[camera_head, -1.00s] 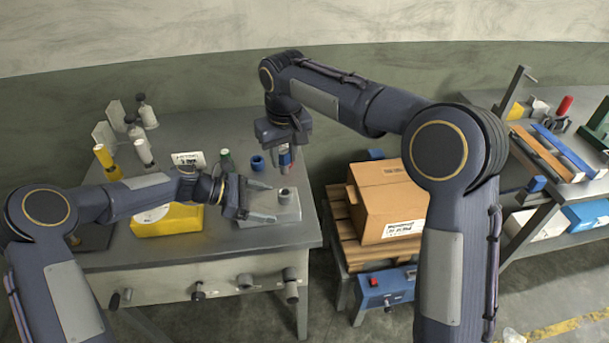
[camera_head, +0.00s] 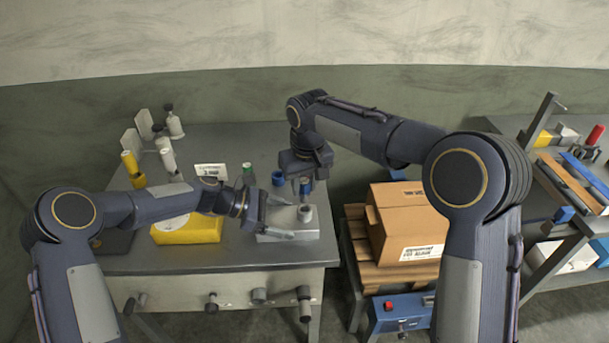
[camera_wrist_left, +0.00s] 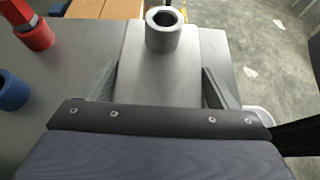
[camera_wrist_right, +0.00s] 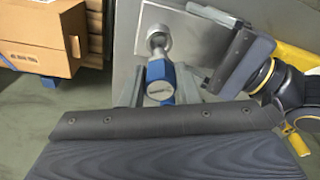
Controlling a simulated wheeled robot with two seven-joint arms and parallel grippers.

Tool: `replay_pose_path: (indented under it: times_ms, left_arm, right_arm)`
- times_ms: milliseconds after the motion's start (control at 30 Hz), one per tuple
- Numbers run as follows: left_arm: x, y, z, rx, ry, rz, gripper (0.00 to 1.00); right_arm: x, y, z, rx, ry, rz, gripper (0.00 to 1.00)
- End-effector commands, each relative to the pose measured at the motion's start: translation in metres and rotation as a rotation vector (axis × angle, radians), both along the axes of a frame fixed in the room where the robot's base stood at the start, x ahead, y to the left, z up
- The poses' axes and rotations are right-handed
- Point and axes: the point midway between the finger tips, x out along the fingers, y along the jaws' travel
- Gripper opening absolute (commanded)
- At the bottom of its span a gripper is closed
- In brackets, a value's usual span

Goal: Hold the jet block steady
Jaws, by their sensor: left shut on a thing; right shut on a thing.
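The jet block (camera_head: 309,229) is a grey block with a short round socket (camera_head: 305,212), lying on the bench. It fills the space between my left gripper's fingers (camera_wrist_left: 165,88) in the left wrist view, and the gripper is shut on it from the left. My right gripper (camera_head: 305,181) points down above the block, shut on a blue-handled tool (camera_wrist_right: 160,82). In the right wrist view the tool's metal end overlaps the socket (camera_wrist_right: 158,40); I cannot tell whether it is inside. The tool's lower end is small in the head view.
A blue cup (camera_head: 278,178) and a red part (camera_wrist_left: 33,32) stand near the block. A yellow box (camera_head: 186,231), bottles and a label card (camera_head: 211,171) are on the left. A cardboard box (camera_head: 405,220) sits on a pallet right of the bench. My two grippers are close together.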

Motion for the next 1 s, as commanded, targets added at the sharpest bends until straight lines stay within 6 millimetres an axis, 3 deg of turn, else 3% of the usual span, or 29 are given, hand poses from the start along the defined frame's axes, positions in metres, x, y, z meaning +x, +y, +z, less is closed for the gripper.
replay_pose_path:
  times_ms: [300, 1000]
  left_arm:
    - [-0.001, 0.001, -0.002, 0.002, 0.003, -0.001, 0.69]
    - [-0.001, 0.001, -0.002, 0.003, 0.003, -0.001, 0.69]
  right_arm:
    - [0.000, 0.000, -0.015, 0.000, 0.001, 0.000, 0.05]
    - [0.000, -0.001, -0.015, 0.000, 0.001, 0.000, 0.05]
